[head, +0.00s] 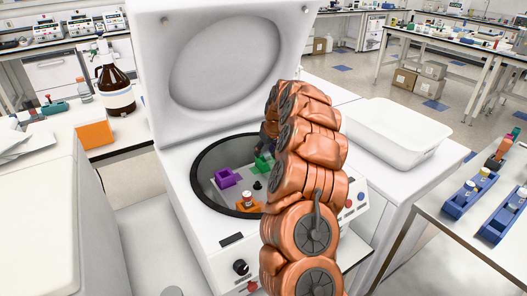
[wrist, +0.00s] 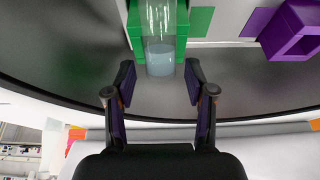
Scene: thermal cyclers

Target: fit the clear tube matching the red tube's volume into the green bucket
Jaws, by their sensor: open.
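The green bucket (head: 263,163) sits in the open centrifuge bowl, partly hidden by my arm in the head view. In the wrist view the green bucket (wrist: 135,28) shows on both sides of a clear tube (wrist: 160,30) with pale blue-grey liquid in its lower end. The tube overlaps the bucket; I cannot tell how deeply it is seated. My gripper (wrist: 159,82) is open, its fingers apart on either side just short of the tube's lower end, touching nothing visible. A tube with red content and a pale top (head: 247,198) stands in the orange bucket (head: 247,208).
The purple bucket (head: 227,178) is in the same bowl and shows empty in the wrist view (wrist: 290,35). Blue racks (head: 467,199) with tubes stand on the right bench; a white tray (head: 398,130) is behind.

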